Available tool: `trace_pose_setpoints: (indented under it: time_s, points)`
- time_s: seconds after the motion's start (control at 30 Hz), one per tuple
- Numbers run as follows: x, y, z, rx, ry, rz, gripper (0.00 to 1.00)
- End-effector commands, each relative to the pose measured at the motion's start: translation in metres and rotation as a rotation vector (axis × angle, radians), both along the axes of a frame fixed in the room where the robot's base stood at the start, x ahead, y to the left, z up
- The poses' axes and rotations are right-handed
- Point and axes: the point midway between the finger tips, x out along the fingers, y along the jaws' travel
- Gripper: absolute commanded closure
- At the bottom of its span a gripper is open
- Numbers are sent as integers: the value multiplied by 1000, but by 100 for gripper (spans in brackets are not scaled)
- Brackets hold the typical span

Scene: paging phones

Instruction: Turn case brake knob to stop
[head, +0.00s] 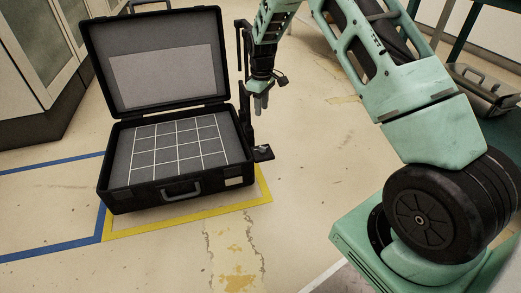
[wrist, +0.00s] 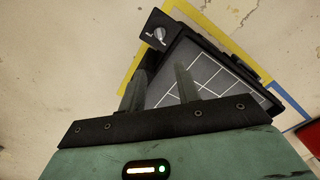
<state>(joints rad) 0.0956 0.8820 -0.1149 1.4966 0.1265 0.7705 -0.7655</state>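An open black case (head: 110,165) stands on the floor with its lid raised and a white grid inside; it also shows in the wrist view (wrist: 238,68). The brake knob (wrist: 159,33) is a small pale knob on a dark plate beside the case. In the head view the knob (head: 262,149) is small, at the case's right side, and its setting is too small to read. My gripper (head: 261,106) hangs above and behind the knob plate, apart from it. In the wrist view its two fingers (wrist: 160,82) stand apart with nothing between them.
A dark upright post (head: 246,115) stands at the case's right side, close to my gripper. Yellow tape (head: 190,222) and blue tape (head: 50,248) mark the floor. A cabinet (head: 35,75) stands at left. Another case (head: 482,88) lies at far right. The floor in front is clear.

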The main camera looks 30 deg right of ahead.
Motion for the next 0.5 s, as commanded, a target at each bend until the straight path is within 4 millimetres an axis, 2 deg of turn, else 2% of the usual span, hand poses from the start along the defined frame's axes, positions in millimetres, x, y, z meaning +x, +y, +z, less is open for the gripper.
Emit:
trace_pose_setpoints:
  time_s: [0.17,0.5]
  points:
    - [0,1,-26,0,1,0,67]
    - [0,1,-98,0,1,0,67]
